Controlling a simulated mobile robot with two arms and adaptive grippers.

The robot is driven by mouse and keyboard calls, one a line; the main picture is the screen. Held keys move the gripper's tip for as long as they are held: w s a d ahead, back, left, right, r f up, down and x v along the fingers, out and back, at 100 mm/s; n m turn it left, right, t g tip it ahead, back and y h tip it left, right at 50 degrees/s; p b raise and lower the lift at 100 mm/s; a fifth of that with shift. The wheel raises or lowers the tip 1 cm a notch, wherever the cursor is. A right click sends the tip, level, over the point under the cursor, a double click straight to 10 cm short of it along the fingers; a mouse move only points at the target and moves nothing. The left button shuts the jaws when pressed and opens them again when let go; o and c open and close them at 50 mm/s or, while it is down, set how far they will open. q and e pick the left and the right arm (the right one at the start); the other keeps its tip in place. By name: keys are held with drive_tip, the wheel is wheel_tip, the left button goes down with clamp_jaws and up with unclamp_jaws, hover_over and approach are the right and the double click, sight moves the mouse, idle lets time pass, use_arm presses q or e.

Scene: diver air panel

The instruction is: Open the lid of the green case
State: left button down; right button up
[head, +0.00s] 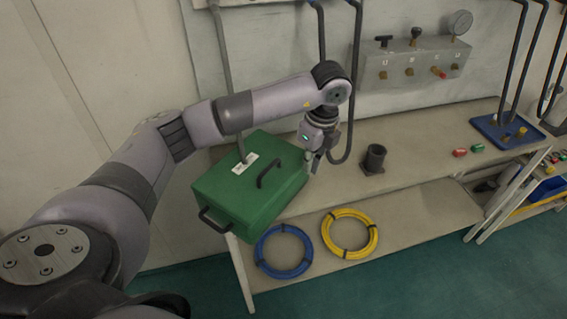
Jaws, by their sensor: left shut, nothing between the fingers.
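The green case (228,203) stands at the left end of the bench. It has a black handle on its top, another black handle on its left side, and a white label on the lid. The lid looks closed. My left arm reaches over the case from the left. My left gripper (312,165) points down at the case's right edge, with its fingers shut and nothing seen between them. I cannot tell whether the fingertips touch the case. My right gripper is not in view.
A dark cup-like fitting (375,159) stands on the bench (420,150) right of the gripper. A blue tray (505,133) sits farther right. Blue (262,254) and yellow (331,240) hose coils lie on the lower shelf. A valve panel (385,68) and hanging hoses are behind.

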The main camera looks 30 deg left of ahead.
sight(280, 175)
use_arm(q)
drive_tip(key=a+r+n+y, duration=0.2)
drive_tip(key=a+r, duration=0.1)
drive_tip(key=a, duration=0.1)
drive_tip(key=x, duration=0.3)
drive_tip(key=p+x, duration=0.1)
drive_tip(key=x, duration=0.4)
drive_tip(key=shift+a+f+p, duration=0.3)
drive_tip(key=shift+a, duration=0.25)
drive_tip(key=shift+w+f, duration=0.1)
drive_tip(key=shift+f, duration=0.35)
drive_tip(key=shift+a+r, duration=0.1)
drive_tip(key=shift+a, duration=0.05)
